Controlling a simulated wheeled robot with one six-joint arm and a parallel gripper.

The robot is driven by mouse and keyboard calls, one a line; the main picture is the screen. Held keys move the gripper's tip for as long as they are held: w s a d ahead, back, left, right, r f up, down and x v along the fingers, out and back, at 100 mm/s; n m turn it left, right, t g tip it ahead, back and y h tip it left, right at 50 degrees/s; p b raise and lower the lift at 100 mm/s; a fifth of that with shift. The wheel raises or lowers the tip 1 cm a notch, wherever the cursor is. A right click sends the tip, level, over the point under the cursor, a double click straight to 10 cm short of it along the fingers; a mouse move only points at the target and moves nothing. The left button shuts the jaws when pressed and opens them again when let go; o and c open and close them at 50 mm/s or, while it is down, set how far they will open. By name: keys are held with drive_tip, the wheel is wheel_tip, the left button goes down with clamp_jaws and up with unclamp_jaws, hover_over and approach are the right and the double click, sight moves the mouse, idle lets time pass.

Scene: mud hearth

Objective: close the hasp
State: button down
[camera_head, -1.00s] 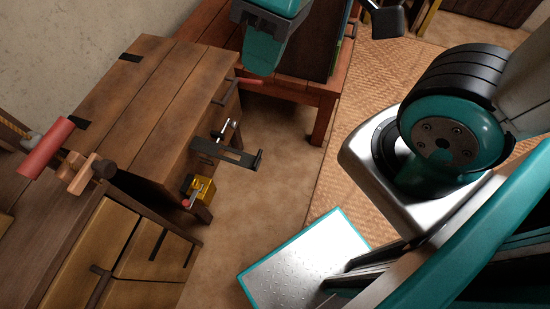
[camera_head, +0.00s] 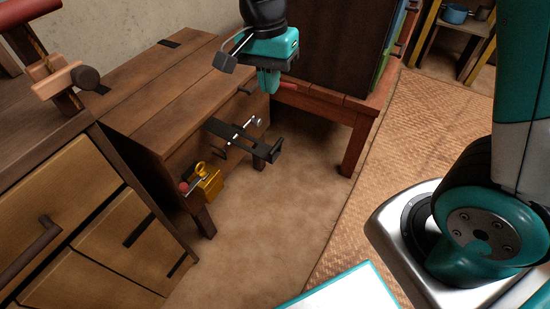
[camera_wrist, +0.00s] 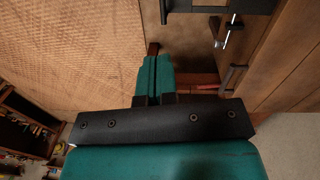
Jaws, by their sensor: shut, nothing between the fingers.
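The hasp (camera_head: 240,138) is a dark metal strap on the front of a wooden chest (camera_head: 165,85). It stands out from the chest front, with its slotted end (camera_head: 277,150) away from the wood. A small silver pin (camera_head: 256,121) shows beside it. My gripper (camera_head: 268,88), with teal fingers, is shut and empty, above and apart from the hasp in the head view. In the wrist view the closed fingers (camera_wrist: 155,62) point past the chest front, and part of the dark hasp (camera_wrist: 215,6) shows at the top edge. A yellow padlock (camera_head: 208,184) is at the chest's near front.
A reddish wooden table (camera_head: 352,135) stands behind the chest, with upright dark panels or books (camera_head: 345,40) on it. A cabinet (camera_head: 90,225) is at the near left. Bare floor (camera_head: 270,220) and a woven mat (camera_head: 430,130) lie right of the chest.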

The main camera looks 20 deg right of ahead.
sight(275, 146)
drive_tip(key=shift+m, duration=0.6)
drive_tip(key=f+b, duration=0.1)
drive_tip(key=f, duration=0.4)
drive_tip(key=f+b, duration=0.2)
drive_tip(key=f, duration=0.3)
drive_tip(key=d+f+b, duration=0.1)
drive_tip(key=f, duration=0.4)
drive_tip(key=shift+f, duration=0.4)
drive_tip(key=shift+s+f+b, duration=0.1)
drive_tip(key=shift+b, duration=0.2)
